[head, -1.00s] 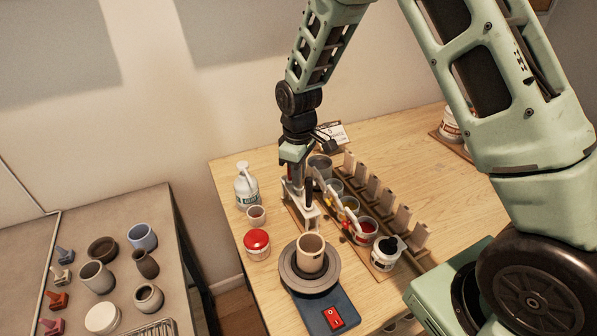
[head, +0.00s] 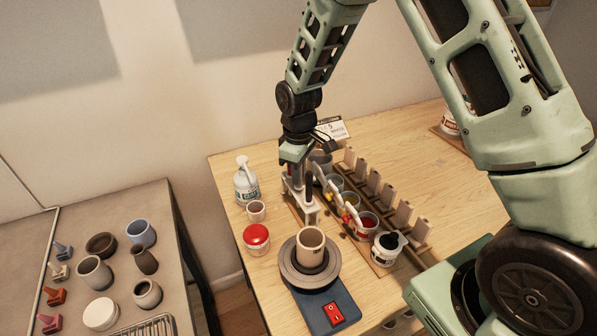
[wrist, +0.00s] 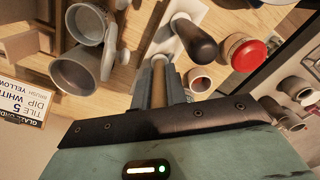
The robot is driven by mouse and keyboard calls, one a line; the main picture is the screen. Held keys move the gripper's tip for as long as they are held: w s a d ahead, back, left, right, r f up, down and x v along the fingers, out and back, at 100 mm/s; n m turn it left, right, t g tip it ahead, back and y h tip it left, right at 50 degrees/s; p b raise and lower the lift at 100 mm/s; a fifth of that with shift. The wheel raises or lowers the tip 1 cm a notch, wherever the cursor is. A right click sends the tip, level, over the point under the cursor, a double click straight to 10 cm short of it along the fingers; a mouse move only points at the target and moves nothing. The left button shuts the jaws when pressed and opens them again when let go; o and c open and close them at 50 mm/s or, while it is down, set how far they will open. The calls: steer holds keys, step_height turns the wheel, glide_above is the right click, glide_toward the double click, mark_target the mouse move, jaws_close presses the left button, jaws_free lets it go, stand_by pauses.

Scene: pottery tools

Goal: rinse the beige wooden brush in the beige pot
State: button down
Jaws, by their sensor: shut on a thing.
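My gripper (wrist: 161,88) is shut on the beige wooden brush (wrist: 158,78), whose handle shows between the fingers in the wrist view. In the head view my gripper (head: 294,190) points down by the white stand (head: 309,217); the brush cannot be made out there. Whether its lower end is still in the stand is hidden. Two vessels look beige: a tall pot (head: 311,246) on the turntable and a small cup (head: 256,211) left of my gripper, also seen in the wrist view (wrist: 200,80). I cannot tell which the task means.
A dark-handled tool (head: 309,187) stands right beside my gripper. Glaze cups (head: 368,222) with leaning pale handles and a row of upright tiles (head: 388,197) are to the right. A red-lidded jar (head: 256,238) and a white pump bottle (head: 246,184) are at left. The turntable (head: 290,265) is in front.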

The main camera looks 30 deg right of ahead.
steer(key=shift+f, duration=0.3)
stand_by(0.5)
steer(key=c, duration=1.3)
jaws_free()
steer(key=shift+c, duration=0.2)
steer(key=shift+r, duration=0.15)
step_height(320, 180, up, 17)
steer(key=b, duration=0.4)
